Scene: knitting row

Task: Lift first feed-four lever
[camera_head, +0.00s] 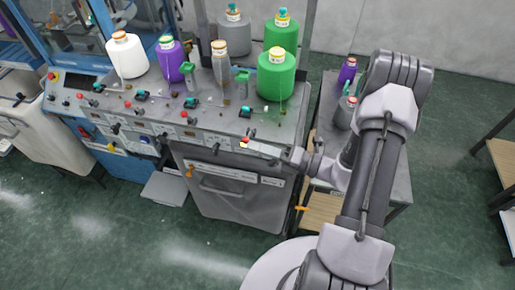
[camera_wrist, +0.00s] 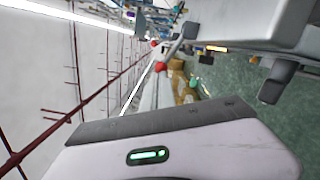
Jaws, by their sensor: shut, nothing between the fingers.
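My gripper (camera_head: 262,149) is at the right end of the knitting machine's front panel in the head view, shut and empty. A small red knob (camera_head: 244,140) shows right by its tip; I cannot tell whether they touch. In the wrist view, my gripper's pale housing fills the bottom and its fingertips are not clear. Beyond it, a red ball knob (camera_wrist: 160,66) sits by a grey lever arm (camera_wrist: 178,45), with a second red knob (camera_wrist: 154,43) behind. Several small levers line the panel (camera_head: 205,121); their labels are too small to read, so I cannot tell which is feed four.
Yarn cones, including a green cone (camera_head: 277,75), a purple cone (camera_head: 172,62) and a white cone (camera_head: 127,57), stand on the machine top. A grey side table (camera_head: 393,178) with small cones is at the right, behind my arm. Green floor (camera_head: 455,225) is open at the right front.

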